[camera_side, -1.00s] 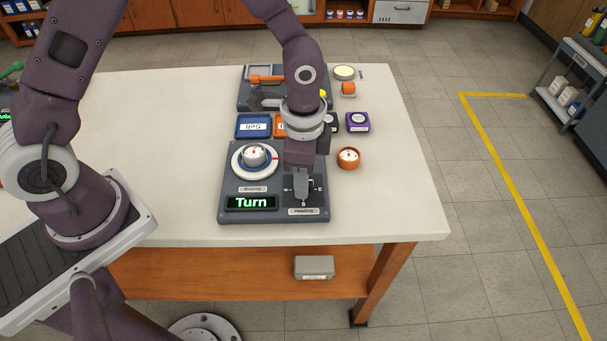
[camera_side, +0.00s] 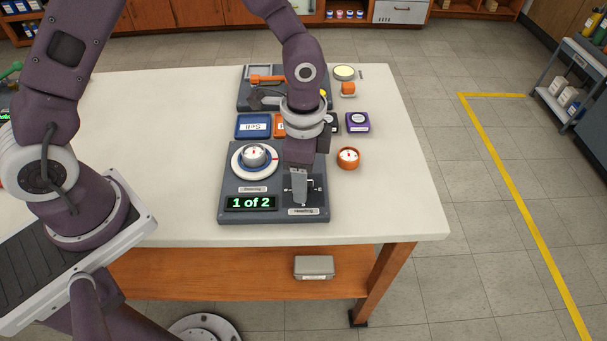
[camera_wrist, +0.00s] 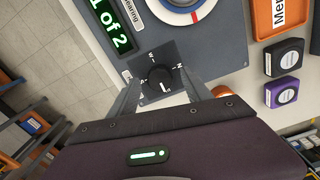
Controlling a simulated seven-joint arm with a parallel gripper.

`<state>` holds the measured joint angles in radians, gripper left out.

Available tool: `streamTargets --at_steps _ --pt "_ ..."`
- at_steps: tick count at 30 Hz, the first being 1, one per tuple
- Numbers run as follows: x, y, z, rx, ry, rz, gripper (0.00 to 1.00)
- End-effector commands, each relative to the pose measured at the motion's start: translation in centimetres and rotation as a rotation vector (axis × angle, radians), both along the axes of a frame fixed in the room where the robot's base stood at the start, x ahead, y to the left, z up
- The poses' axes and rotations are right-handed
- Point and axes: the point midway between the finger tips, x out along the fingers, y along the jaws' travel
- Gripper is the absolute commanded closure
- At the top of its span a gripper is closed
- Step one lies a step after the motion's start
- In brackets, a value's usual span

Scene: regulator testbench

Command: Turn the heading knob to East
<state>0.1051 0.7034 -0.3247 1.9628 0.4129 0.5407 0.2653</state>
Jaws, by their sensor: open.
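The heading knob (camera_wrist: 160,79) is small, round and black with a white mark, and sits on a dark square dial plate (camera_wrist: 150,95) with small white letters around it. In the wrist view the white mark lies on the knob's lower side, toward my gripper body. My gripper (camera_wrist: 161,80) is open, with one grey finger on each side of the knob; I cannot tell if they touch it. In the side view my gripper (camera_side: 300,200) is down at the heading dial and hides the knob. The green display (camera_side: 250,203) reads "1 of 2".
The bearing knob (camera_side: 254,155), on a white and blue ring, is left of my gripper on the same grey panel (camera_side: 235,180). An orange round dial (camera_side: 348,158) and a purple box (camera_side: 358,122) stand to the right.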

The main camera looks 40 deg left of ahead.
Motion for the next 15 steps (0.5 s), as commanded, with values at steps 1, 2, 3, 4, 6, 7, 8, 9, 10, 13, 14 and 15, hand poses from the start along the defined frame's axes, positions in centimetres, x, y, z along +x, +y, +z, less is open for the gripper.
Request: streamTargets --at_steps 1,2,3,4,6,7,8,9,10,13,14,15 --pt "0.1 0.0 0.8 -0.002 -0.004 0.002 0.43" --pt "0.1 0.0 1.4 -0.002 -0.006 0.001 0.43" --pt "0.2 0.0 2.3 -0.002 -0.006 0.001 0.43" --pt "0.2 0.0 3.0 -0.001 -0.007 0.003 0.43" --pt "0.1 0.0 4.4 -0.001 -0.007 0.000 0.43" --pt "0.1 0.0 4.9 -0.002 -0.005 0.002 0.43" --pt "0.1 0.0 5.4 -0.001 -0.006 0.002 0.43" --pt "0.1 0.0 5.9 -0.001 -0.004 0.001 0.43" --pt "0.1 0.0 6.2 -0.002 -0.005 0.000 0.43" --pt "0.0 0.0 6.7 -0.001 -0.002 0.000 0.43" --pt "0.0 0.0 6.8 -0.001 -0.002 0.000 0.43" --pt "0.0 0.0 6.8 0.000 -0.001 0.000 0.43"
